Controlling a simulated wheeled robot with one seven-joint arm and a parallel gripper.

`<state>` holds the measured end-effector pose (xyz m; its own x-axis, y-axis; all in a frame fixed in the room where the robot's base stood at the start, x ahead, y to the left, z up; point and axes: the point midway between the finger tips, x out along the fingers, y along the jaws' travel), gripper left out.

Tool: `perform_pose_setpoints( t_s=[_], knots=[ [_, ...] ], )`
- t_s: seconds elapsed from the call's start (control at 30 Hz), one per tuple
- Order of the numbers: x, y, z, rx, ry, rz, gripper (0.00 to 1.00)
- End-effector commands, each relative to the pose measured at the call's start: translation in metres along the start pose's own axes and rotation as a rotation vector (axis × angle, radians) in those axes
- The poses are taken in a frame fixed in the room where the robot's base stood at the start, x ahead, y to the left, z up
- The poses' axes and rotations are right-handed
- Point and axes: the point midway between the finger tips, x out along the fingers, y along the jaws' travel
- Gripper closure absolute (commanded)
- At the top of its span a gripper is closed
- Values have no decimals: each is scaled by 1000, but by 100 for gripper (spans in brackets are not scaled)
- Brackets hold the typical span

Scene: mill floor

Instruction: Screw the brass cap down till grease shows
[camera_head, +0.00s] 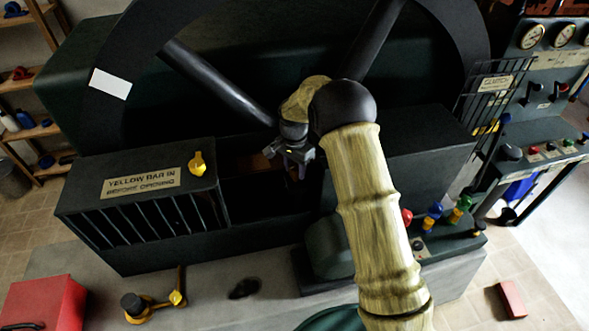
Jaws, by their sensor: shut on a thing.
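My gripper (297,168) points down into the dark gap of the machine, between the slatted guard and the block on the right. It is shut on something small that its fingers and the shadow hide. I cannot make out the brass cap for certain, nor any grease. A dull brown-orange patch (261,160) shows just left of the fingers, too dark to name. My arm covers much of the area to the right of the gripper.
The slatted guard (140,213) bears a "YELLOW BAR IN BEFORE OPENING" sign (141,182) and a yellow knob (198,164). Spokes of a big dark wheel (218,82) rise behind my gripper. A yellow fitting (153,307), dark patch (244,288) and red box (43,303) lie in front.

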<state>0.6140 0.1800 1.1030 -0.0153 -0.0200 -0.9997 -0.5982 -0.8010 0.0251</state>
Motion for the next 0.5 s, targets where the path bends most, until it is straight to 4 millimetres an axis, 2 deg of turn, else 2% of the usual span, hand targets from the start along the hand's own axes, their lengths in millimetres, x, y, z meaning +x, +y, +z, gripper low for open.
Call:
perform_pose_setpoints(
  t_s=[0.5],
  knots=[
    [1, 1, 0, -463, 11, 0, 85]
  ],
)
